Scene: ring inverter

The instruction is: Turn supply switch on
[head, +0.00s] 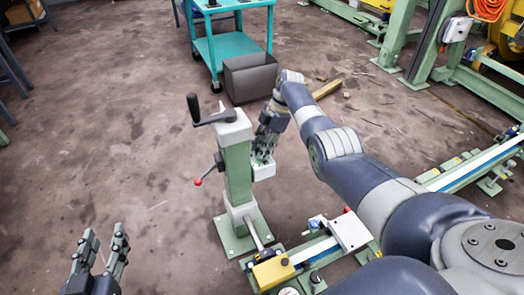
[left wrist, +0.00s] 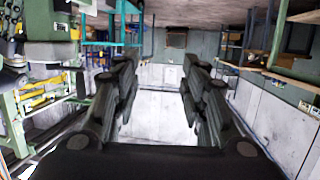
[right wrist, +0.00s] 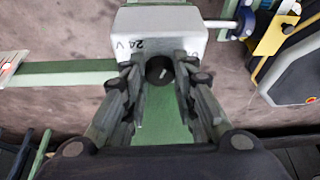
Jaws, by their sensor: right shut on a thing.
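The supply switch is a round black knob (right wrist: 160,70) with a light pointer mark, on a pale box (right wrist: 160,33) lettered "24 V". The mark leans up and to the right in the right wrist view. My right gripper (right wrist: 159,75) is shut on the knob, one finger at each side. In the head view the box (head: 264,172) is on the right side of the green post (head: 238,172), and my right gripper (head: 264,152) reaches it from above. The fingers hide the knob there. My left gripper (head: 104,236) is open and empty at lower left, away from the post.
A black crank handle (head: 207,114) tops the post, and a red-tipped lever (head: 205,176) sticks out to its left. A green rail bench (head: 320,246) is at lower right. A teal cart (head: 228,45) and dark bin (head: 250,78) stand behind.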

